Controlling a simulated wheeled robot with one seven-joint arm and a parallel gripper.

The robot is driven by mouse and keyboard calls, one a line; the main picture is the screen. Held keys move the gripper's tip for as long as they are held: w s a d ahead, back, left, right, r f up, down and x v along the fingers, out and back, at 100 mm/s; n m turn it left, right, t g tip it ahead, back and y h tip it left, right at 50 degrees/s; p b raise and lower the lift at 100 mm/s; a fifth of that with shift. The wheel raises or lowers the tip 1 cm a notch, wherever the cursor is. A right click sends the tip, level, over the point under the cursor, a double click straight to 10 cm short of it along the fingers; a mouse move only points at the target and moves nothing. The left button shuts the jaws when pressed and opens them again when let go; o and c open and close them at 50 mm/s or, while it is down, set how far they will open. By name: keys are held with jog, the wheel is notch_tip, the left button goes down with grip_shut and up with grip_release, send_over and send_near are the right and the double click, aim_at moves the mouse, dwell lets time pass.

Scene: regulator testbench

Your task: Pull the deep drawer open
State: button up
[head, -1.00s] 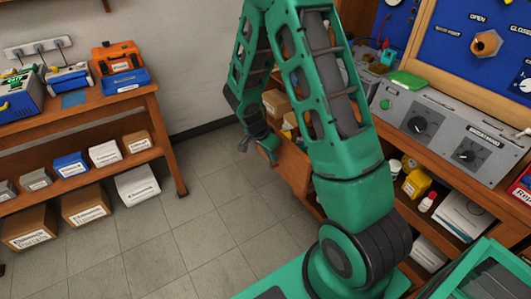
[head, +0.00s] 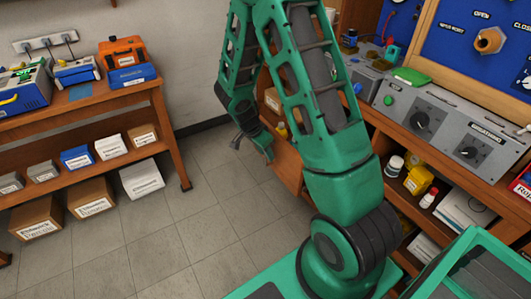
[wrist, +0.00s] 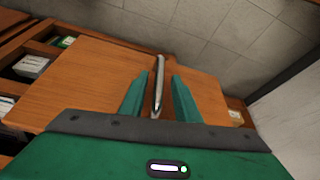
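The wooden drawer front (wrist: 90,85) fills much of the wrist view, with a metal bar handle (wrist: 159,72) standing out from it. My gripper (wrist: 159,76) has its two green fingers apart, one on each side of the handle. Gaps show between the handle and both fingers. In the head view my gripper (head: 254,146) is low beside the bench on the right, next to a wooden front (head: 288,172). My arm hides part of that front and the handle cannot be made out there.
A bench with shelves (head: 165,130) stands on the left, with boxes on and below it. Tiled floor (head: 190,215) is clear between the benches. The right bench carries a grey control panel (head: 435,125); its open shelf holds bottles and a yellow container (head: 418,180).

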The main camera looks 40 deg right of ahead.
jog(key=v, duration=1)
jog(key=shift+r, duration=0.35)
jog(key=shift+a, duration=0.1)
jog(key=s+d+r+n+g+y, duration=0.15)
jog(key=s+d+r+n, duration=0.3)
jog(key=s+r, duration=0.8)
jog(key=s+a+r+n+y, duration=0.1)
jog(key=s+n, duration=0.1)
jog(key=s, duration=0.6)
jog(key=s+a+r+n+y, duration=0.1)
jog(key=s+n+y, duration=0.1)
jog(key=s, duration=0.7)
jog(key=shift+s+n+t, duration=0.15)
jog(key=shift+n+t, duration=0.2)
jog(key=shift+n, duration=0.4)
jog(key=shift+r, duration=0.1)
